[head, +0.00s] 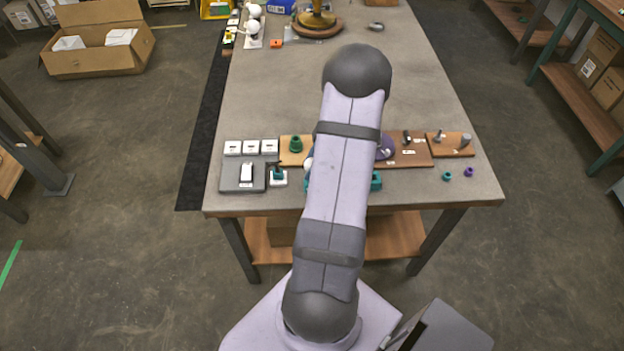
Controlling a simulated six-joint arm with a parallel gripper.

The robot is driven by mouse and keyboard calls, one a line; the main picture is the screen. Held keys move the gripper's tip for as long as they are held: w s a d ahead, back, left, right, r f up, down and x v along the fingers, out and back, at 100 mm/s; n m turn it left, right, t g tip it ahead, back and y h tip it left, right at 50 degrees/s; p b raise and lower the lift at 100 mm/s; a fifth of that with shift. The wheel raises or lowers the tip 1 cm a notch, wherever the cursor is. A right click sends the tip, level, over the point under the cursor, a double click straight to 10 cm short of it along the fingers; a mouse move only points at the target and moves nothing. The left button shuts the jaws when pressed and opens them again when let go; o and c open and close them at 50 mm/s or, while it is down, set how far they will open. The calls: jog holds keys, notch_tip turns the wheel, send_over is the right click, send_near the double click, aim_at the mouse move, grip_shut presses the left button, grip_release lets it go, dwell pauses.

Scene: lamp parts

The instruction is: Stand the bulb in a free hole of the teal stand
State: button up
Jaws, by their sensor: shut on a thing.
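The teal stand (376,181) shows only in part in the head view, at the table's near edge. Small teal bits of it stick out on both sides of my arm, and its holes are hidden. A small white rounded piece (308,164) peeks out at the left edge of my arm, just above the stand's left end. It may be the bulb, but too little shows to tell. My gripper is hidden behind my upper arm, so its fingers and anything between them cannot be seen.
Left of the arm are a grey tray (230,182), white blocks (251,147) and a green part (296,144) on a wooden board. Right are brown boards (450,151) with small parts, and teal (447,176) and purple (468,172) rings. The table's middle is clear.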

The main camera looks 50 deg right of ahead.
jog(key=shift+f, duration=0.1)
dwell(0.3)
jog(key=shift+f+b, duration=1.15)
jog(key=shift+b, duration=0.15)
jog(key=shift+f+b, duration=0.4)
jog(key=shift+b, duration=0.15)
dwell(1.7)
jog(key=o, duration=1)
jog(key=shift+r, duration=0.1)
jog(key=shift+b+v, duration=1.2)
jog(key=shift+v, duration=2.4)
